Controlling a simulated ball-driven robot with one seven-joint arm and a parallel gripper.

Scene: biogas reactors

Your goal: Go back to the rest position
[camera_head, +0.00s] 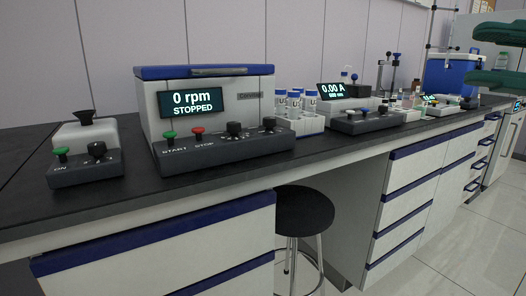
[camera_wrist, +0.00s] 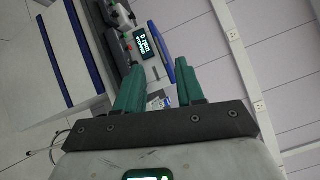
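My gripper (camera_wrist: 161,67) shows in the wrist view with two green fingers spread apart. The gap between them is empty; only the distant bench shows through it. In the head view, two green finger shapes of my gripper (camera_head: 470,57) reach in at the upper right edge, in front of the far end of the bench. They appear to be in the air, clear of the bench top.
A centrifuge (camera_head: 207,105) reading "0 rpm STOPPED" stands on the dark bench (camera_head: 25,205). A small mixer (camera_head: 85,150) is left of it. A tube rack (camera_head: 297,122), a meter (camera_head: 340,92) and a blue box (camera_head: 450,77) stand rightward. A stool (camera_head: 303,210) stands below; floor at right is clear.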

